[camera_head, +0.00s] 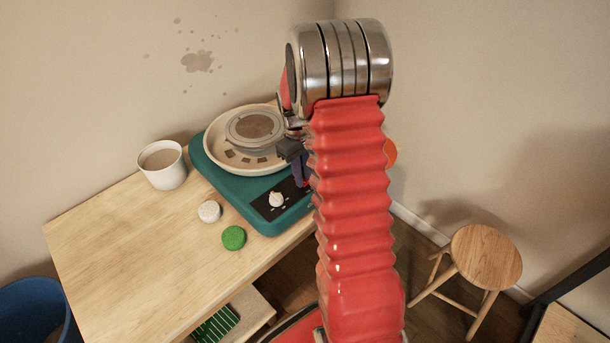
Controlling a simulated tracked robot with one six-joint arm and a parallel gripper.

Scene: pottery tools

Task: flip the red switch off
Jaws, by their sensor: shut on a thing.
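A pottery wheel with a teal base (234,189) stands at the right end of the wooden table. Its black control panel (264,208) faces the front and carries a white knob (277,200). My gripper (301,183) reaches down to the right part of this panel, right of the knob. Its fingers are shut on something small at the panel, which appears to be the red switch. The switch itself is mostly hidden by my fingers and arm, and I cannot tell its position.
On the table (130,250) stand a white cup (162,168), a pale round piece (209,211) and a green round piece (233,237). A cream splash pan (220,149) tops the wheel. A wooden stool (486,257) stands right; a blue bin (33,318) stands lower left.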

